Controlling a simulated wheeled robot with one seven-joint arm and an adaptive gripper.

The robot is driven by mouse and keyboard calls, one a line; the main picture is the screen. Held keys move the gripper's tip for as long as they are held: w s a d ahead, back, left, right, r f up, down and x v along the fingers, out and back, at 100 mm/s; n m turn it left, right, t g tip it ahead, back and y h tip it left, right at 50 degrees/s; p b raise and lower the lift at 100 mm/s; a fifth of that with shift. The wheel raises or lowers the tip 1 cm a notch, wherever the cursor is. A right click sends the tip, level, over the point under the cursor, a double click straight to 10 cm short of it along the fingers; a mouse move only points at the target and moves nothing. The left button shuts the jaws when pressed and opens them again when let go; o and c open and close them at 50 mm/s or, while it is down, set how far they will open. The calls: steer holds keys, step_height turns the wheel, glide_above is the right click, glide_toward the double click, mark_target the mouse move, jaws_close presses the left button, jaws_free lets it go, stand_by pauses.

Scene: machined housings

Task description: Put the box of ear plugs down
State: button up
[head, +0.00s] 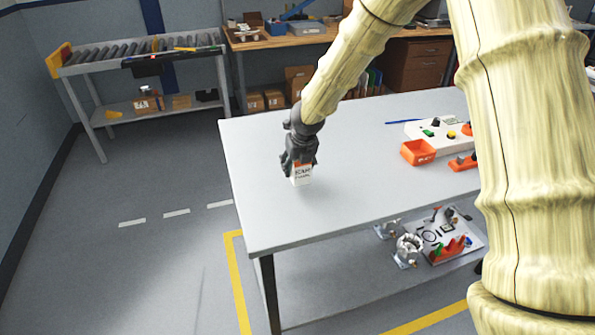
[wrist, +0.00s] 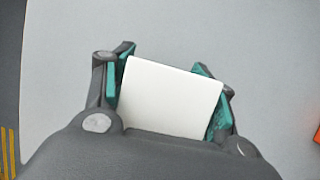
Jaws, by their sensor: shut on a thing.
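The box of ear plugs (head: 301,175) is a small white box with an orange band and dark print. In the head view it stands at the left part of the white table (head: 262,219). My gripper (head: 299,162) is above it with its fingers on its upper part. In the wrist view the box's plain white top (wrist: 172,96) fills the space between the green-padded fingers (wrist: 168,92), which are shut on it. The box looks upright and at or very near the table top; I cannot tell whether it touches.
An orange bin (head: 418,152) and a white panel with coloured parts (head: 440,131) lie to the right on the table. A blue pen-like stick (head: 402,122) lies behind. The table is clear around the box, and its left edge is close by.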

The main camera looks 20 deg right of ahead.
mark_target(297, 172)
steer(key=shift+f+p, duration=0.35)
steer(key=shift+f, duration=1.25)
steer(key=shift+f, duration=0.1)
steer(key=o, duration=1.1)
steer(key=b+v, duration=0.1)
steer(key=v, duration=1.1)
